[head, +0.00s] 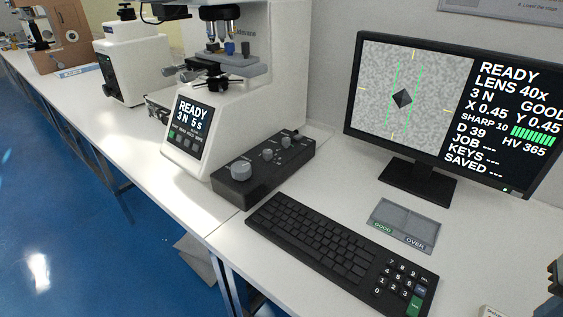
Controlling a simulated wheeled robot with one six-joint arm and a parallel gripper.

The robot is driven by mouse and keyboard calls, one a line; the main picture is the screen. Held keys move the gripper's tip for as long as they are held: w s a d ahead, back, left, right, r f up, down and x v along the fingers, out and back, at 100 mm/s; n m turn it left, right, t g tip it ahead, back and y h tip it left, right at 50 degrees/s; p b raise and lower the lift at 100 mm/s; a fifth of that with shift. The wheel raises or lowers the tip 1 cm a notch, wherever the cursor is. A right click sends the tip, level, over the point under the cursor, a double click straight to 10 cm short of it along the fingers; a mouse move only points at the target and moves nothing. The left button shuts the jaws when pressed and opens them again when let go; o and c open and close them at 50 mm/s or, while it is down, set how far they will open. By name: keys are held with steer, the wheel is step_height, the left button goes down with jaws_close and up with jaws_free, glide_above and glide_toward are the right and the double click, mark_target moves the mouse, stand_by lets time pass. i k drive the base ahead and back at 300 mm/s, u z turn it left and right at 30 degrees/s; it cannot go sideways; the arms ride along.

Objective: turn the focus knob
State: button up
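A black control box (262,180) stands in front of the hardness tester (225,105). It carries a large light-grey knob (241,170) at its near left end and two smaller grey knobs (267,154) behind it. Their labels are too small to read, so I cannot tell which is the focus knob. My gripper is not clearly seen in the head view, and nothing touches the knobs.
A black keyboard (325,240) lies in front of the control box. A grey tray (410,219) marked GOOD and OVER lies below the monitor. A dark object, cut off at the right edge, is unclear. More testers stand along the bench at the left.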

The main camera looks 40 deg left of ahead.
mark_target(241, 171)
steer(key=k, duration=1.15)
steer(key=u, duration=0.4)
steer(key=i, duration=0.45)
steer(key=u, duration=0.75)
steer(key=i, duration=0.55)
steer(key=u, duration=0.35)
steer(key=k, duration=1.2)
steer(key=u, duration=0.8)
steer(key=i, duration=1.2)
steer(key=z, duration=0.15)
